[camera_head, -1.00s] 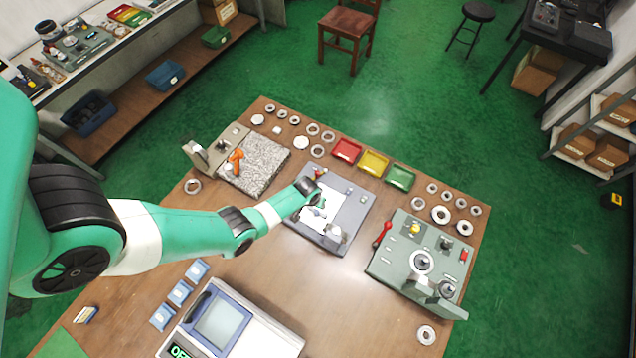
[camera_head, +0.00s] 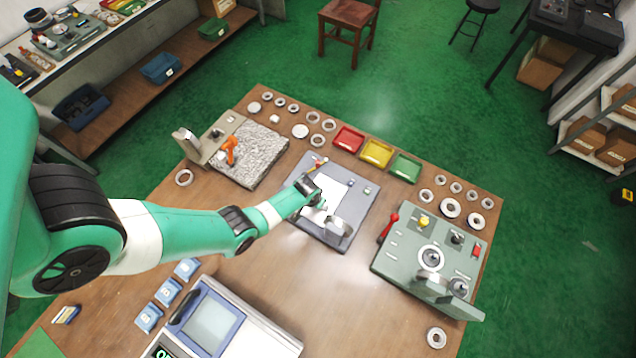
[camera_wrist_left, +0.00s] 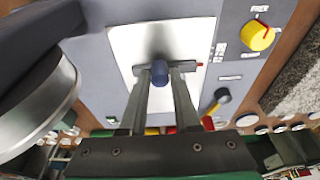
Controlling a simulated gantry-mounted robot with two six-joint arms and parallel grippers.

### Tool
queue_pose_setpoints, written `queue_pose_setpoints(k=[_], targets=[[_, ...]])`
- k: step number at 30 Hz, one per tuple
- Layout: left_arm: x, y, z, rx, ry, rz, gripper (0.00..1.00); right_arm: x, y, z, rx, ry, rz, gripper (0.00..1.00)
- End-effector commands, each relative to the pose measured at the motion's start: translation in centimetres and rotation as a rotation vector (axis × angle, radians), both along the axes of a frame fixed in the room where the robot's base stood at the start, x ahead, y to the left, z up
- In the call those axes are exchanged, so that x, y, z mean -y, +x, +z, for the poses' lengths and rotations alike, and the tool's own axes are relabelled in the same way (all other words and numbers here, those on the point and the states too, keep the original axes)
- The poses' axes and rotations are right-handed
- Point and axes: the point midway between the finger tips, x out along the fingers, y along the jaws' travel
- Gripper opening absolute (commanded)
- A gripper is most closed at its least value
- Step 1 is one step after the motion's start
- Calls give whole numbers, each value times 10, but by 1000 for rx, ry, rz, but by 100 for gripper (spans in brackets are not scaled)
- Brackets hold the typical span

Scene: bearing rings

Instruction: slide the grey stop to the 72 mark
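My left gripper (camera_head: 320,203) reaches over the white plate (camera_head: 340,187) of the grey-blue gauge block (camera_head: 362,206). In the left wrist view its fingertips (camera_wrist_left: 160,70) are close together on either side of a dark blue-grey knob (camera_wrist_left: 159,74) above the white plate and appear to clasp it. This knob seems to be the handle of the grey stop, whose body is mostly hidden by the fingers. A small red mark shows just right of the fingertips. My right gripper is out of view.
A yellow knob (camera_wrist_left: 257,36) marked FREE and a black-knobbed lever (camera_wrist_left: 222,96) flank the plate. A silver cylinder (camera_head: 339,227) stands at the block's near end. A green-grey fixture (camera_head: 405,245) is to the right, a display unit (camera_head: 215,325) in front.

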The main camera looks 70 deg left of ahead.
Motion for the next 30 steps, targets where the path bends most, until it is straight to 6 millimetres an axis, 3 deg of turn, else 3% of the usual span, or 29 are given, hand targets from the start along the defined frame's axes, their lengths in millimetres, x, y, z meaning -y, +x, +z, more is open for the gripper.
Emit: queue_pose_setpoints(k=[1, 4, 5, 30], targets=[[0, 0, 0, 0, 0, 0, 19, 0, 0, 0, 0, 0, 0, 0], [0, 0, 0, 0, 0, 0, 1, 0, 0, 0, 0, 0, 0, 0], [0, 0, 0, 0, 0, 0, 0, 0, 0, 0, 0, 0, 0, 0], [6, -7, 0, 0, 0, 0, 0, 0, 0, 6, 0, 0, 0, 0]])
